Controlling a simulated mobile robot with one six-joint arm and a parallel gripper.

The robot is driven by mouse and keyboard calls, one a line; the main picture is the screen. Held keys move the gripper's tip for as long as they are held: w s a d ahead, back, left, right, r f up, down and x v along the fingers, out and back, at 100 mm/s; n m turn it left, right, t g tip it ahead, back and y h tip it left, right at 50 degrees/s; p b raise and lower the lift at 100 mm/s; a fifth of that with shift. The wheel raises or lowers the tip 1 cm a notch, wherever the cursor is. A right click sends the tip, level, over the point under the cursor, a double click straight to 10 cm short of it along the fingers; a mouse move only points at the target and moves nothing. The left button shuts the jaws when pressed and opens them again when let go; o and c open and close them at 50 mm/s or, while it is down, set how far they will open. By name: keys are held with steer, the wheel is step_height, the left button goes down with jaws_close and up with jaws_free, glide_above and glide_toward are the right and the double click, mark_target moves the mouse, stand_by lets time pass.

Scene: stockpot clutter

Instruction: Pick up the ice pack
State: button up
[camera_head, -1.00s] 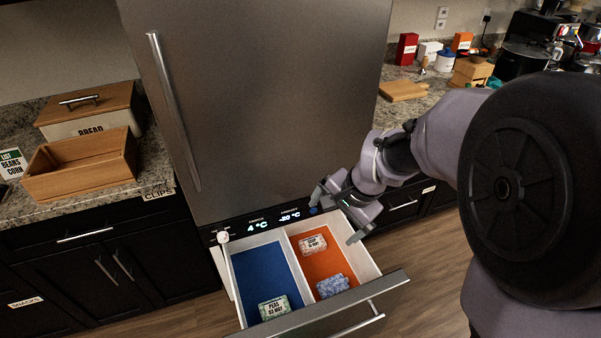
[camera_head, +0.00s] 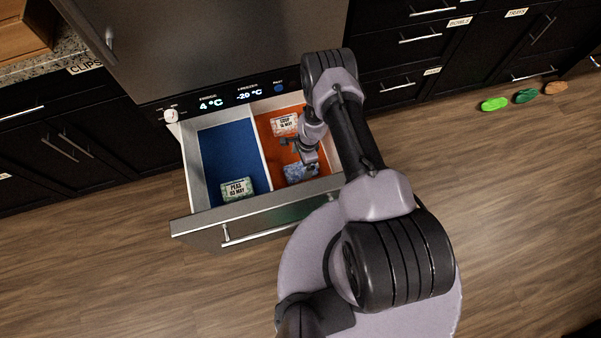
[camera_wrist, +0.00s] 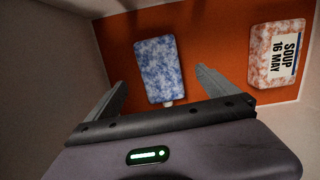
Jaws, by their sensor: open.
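The ice pack, a blue and white mottled block (camera_wrist: 159,70), lies on the orange floor of the drawer's right compartment. In the head view the ice pack (camera_head: 299,172) is partly hidden by my arm, near the drawer front. My gripper (camera_wrist: 160,88) is open, with its two fingers apart on either side of the near end of the ice pack in the wrist view. In the head view my gripper (camera_head: 299,150) is inside the right compartment.
A soup pack (camera_wrist: 279,55) lies in the same compartment, beside the ice pack. A peas pack (camera_head: 237,189) lies in the blue left compartment (camera_head: 228,150). The drawer walls and the pulled-out drawer front (camera_head: 205,226) surround the gripper.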

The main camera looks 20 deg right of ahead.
mark_target(301, 170)
step_height(301, 170, down, 6)
steer(key=b, duration=0.3)
steer(key=shift+f+b, duration=0.2)
steer(key=shift+b, duration=0.2)
steer(key=shift+r, duration=0.1)
